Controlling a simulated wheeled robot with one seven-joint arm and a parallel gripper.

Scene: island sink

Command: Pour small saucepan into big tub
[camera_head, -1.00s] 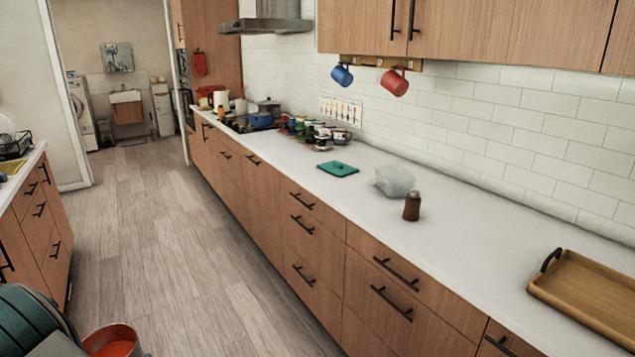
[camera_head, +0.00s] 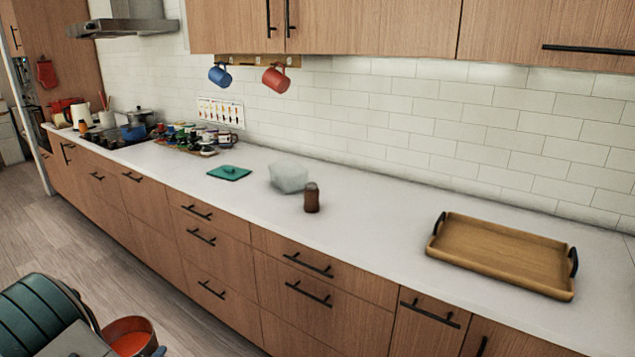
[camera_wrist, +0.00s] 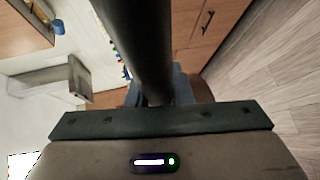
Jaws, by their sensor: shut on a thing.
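The small saucepan (camera_head: 140,341), with orange-red contents, is at the bottom left of the head view, in front of the cabinets and over the floor. It looks roughly level. My gripper (camera_wrist: 158,98) is shut on it; a dark bar, apparently the saucepan's handle, fills the upper middle of the wrist view. The fingertips are mostly hidden. The big tub (camera_head: 289,176), clear and see-through, stands on the white counter in the middle of the head view, well away from the saucepan. It looks empty.
A brown jar (camera_head: 311,198) stands just right of the tub, near the counter front. A green lid (camera_head: 229,172) lies left of it. A wooden tray (camera_head: 502,254) is at right. Mugs (camera_head: 276,79) hang above. The counter between jar and tray is clear.

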